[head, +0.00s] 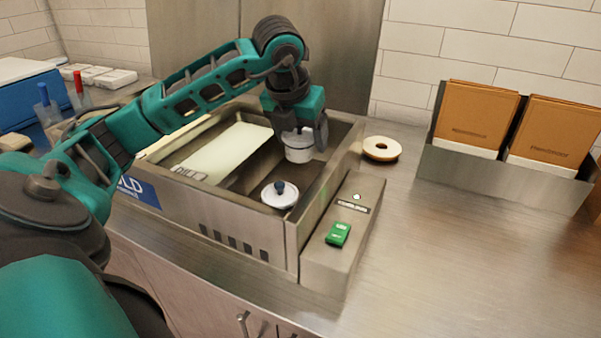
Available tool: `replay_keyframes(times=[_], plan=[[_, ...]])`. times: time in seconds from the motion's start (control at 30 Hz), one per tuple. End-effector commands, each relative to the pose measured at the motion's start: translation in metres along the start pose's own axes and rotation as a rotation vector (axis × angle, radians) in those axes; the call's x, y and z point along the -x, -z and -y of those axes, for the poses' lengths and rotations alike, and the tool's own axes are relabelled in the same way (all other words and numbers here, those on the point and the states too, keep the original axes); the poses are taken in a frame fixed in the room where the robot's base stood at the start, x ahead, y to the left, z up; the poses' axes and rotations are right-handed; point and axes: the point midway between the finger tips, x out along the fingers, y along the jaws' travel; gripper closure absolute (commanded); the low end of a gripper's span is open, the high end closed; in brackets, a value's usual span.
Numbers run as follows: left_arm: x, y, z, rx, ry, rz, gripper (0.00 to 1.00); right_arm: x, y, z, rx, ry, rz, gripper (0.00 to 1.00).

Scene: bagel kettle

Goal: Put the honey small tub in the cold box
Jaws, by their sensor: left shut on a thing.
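The cold box (225,225) is an open steel bin with a blue label of which "OLD" shows. My left gripper (300,135) is shut on a small white tub (299,153), held upright at the right part of the box opening. I cannot read any name on the tub, nor tell whether it touches the box floor. A white round piece with a dark blue knob (280,194) sits at the near right corner inside the box. My right gripper is not in view.
A pale flat panel (228,152) covers the left part of the box. A green switch (338,234) sits on the box's right side. A bagel (381,149) and a steel rack with brown packs (475,122) stand right. The front right counter is clear.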

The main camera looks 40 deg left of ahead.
Motion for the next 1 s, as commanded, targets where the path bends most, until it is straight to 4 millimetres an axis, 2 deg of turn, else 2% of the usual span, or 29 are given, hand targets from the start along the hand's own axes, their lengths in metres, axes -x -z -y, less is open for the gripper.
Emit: replay_keyframes(times=[0.03, 0.1, 0.37, 0.6, 0.97, 1.0], plan=[[-0.013, 0.006, -0.001, 0.0, -0.002, -0.003, 0.59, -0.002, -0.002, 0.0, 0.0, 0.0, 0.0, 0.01], [-0.024, 0.011, 0.0, -0.001, -0.001, -0.002, 0.59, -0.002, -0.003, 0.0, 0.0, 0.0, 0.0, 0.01], [-0.043, 0.017, 0.0, 0.0, 0.0, 0.001, 0.59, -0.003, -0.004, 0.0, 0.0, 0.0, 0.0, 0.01], [-0.072, 0.03, 0.0, 0.001, -0.001, 0.0, 0.59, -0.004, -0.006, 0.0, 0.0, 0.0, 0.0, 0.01], [-0.077, 0.031, 0.0, 0.001, 0.0, 0.003, 0.59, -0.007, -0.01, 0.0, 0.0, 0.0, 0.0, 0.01], [-0.077, 0.031, 0.0, 0.001, 0.0, 0.002, 0.25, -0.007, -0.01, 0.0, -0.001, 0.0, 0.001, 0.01]])
